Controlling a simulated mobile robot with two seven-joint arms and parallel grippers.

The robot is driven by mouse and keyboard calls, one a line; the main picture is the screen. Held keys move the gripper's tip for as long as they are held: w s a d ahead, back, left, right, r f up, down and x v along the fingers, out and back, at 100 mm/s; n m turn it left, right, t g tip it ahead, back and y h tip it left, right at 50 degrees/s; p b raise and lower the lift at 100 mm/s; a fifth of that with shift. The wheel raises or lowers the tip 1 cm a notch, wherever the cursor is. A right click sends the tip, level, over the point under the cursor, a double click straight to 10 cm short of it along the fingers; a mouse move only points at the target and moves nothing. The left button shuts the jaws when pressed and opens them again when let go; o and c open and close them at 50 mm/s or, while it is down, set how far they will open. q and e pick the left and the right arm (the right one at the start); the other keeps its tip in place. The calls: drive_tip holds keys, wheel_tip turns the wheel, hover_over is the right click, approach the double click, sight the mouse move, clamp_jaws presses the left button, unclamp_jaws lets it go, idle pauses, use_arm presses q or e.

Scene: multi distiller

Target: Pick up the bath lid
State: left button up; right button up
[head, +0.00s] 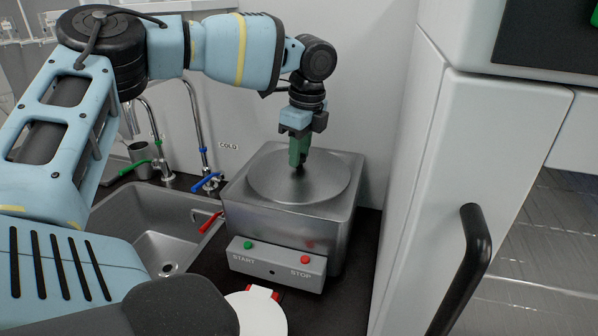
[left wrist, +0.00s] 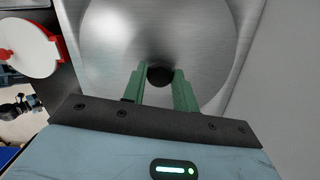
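The bath lid (head: 299,178) is a round brushed-metal disc lying flat on top of the square metal bath (head: 342,225). A small black knob (left wrist: 160,76) stands at its middle. My left gripper (head: 299,165) points straight down over the lid. In the left wrist view its green fingers (left wrist: 159,72) are apart, one on each side of the knob, with the knob at the fingertips. I cannot tell whether they touch it. In the head view the fingers hide most of the knob. My right gripper is not in view.
A control box with START and STOP buttons (head: 276,263) is at the bath's front. A sink (head: 165,235) with taps is left, and a red-handled valve (head: 211,221) sits between. A white round lid with red clips (head: 258,313) is in front. A white cabinet (head: 430,180) stands close on the right.

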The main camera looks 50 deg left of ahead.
use_arm(q)
clamp_jaws()
wheel_tip(320, 180, up, 10)
idle(0.6)
